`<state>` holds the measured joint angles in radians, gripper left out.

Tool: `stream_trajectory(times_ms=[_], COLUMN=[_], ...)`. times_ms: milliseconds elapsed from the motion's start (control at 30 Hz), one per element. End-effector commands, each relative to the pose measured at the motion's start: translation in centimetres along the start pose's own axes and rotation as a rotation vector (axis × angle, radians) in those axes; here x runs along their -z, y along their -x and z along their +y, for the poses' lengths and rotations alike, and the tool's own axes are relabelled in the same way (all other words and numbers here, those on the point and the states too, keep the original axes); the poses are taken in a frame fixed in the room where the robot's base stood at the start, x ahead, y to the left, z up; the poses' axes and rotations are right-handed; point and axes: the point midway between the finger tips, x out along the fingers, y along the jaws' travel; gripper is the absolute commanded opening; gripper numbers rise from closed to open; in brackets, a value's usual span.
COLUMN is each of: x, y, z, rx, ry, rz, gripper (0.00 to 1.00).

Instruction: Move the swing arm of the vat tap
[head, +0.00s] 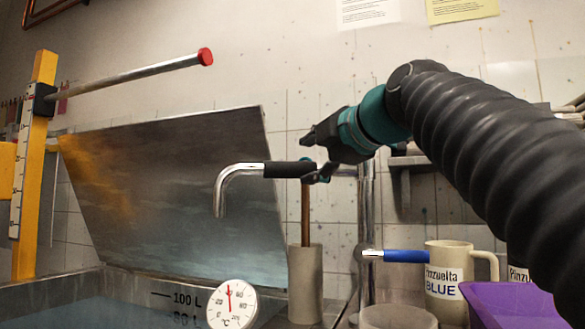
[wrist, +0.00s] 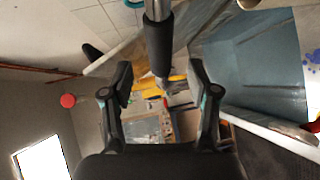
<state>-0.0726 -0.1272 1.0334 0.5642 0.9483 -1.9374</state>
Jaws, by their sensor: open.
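The vat tap's swing arm is a chrome spout (head: 230,180) with a down-turned end and a black sleeve (head: 283,169), reaching left over the vat. My gripper (head: 311,158) is open at the right end of the sleeve. In the wrist view, the black sleeve (wrist: 158,38) comes down from the top into the space between the open fingers (wrist: 160,85), with bare chrome beyond it. Neither finger appears closed on it; whether one touches it is unclear. The tap's upright pipe (head: 366,210) stands to the right, partly hidden behind my arm.
The vat (head: 75,292) holds bluish liquid, with a tilted metal lid (head: 170,190) behind. A dial thermometer (head: 232,304) and a grey cylinder with a brown rod (head: 305,285) stand below the spout. A blue-handled lever (head: 405,256), beige jug (head: 445,295) and purple container (head: 510,305) are at right.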

Motion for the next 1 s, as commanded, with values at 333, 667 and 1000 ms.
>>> stream_trajectory(times_ms=[333,667,1000], x=[0.1,0.1,0.1], y=[-5.7,-7.3,-7.3], z=[0.1,0.0,0.0], rx=[0.001,-0.001,-0.001], ry=[0.0,0.0,0.0], rz=[0.002,0.001,0.001], gripper=[0.6,0.6,0.2])
